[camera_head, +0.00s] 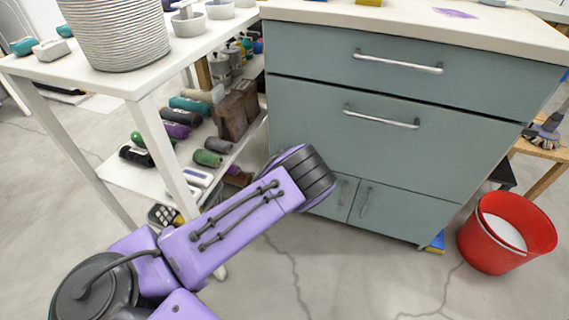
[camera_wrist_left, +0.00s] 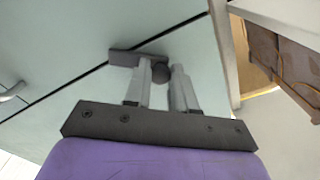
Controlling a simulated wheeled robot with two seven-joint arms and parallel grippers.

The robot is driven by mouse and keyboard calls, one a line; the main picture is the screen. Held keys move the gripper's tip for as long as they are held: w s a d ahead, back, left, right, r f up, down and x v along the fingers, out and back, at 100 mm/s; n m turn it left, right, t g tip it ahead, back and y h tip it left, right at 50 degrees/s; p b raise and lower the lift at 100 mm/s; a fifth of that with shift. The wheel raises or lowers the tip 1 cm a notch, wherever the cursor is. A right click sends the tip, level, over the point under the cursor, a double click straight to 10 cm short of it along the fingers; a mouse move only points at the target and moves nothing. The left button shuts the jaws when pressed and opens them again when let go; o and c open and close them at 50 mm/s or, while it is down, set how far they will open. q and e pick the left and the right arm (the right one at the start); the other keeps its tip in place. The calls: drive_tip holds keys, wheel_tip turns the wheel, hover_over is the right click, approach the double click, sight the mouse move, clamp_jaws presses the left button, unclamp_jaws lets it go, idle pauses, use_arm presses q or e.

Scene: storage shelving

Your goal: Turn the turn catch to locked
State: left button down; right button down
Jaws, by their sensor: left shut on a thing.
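The turn catch (camera_wrist_left: 124,57) shows in the left wrist view as a short grey bar with a dark round part, on the pale green cabinet front beside a dark seam. My left gripper (camera_wrist_left: 160,70) has its two grey fingers close together at the catch, shut on it. The fingers hide part of the catch, so I cannot tell its exact angle to the seam. In the head view my left arm reaches to the lower left of the grey-green cabinet (camera_head: 400,165), and its wrist hides the fingers and the catch. My right gripper is not in view.
A white shelf unit (camera_head: 62,62) with a ribbed basket (camera_head: 115,35) and several bottles stands close on the left of my arm. A red bucket (camera_head: 490,250) stands at the cabinet's right. Bar handles (camera_head: 398,62) stick out from the drawers. The floor in front is clear.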

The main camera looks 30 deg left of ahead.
use_arm(q)
drive_tip(key=m, duration=1)
drive_tip(key=shift+m, duration=0.4)
idle(0.4)
drive_tip(key=c, duration=0.9)
unclamp_jaws()
drive_tip(key=shift+s, duration=0.1)
drive_tip(key=p+v, duration=0.3)
drive_tip(key=v, duration=0.7)
drive_tip(key=shift+s+p, duration=0.2)
drive_tip(key=shift+p, duration=0.15)
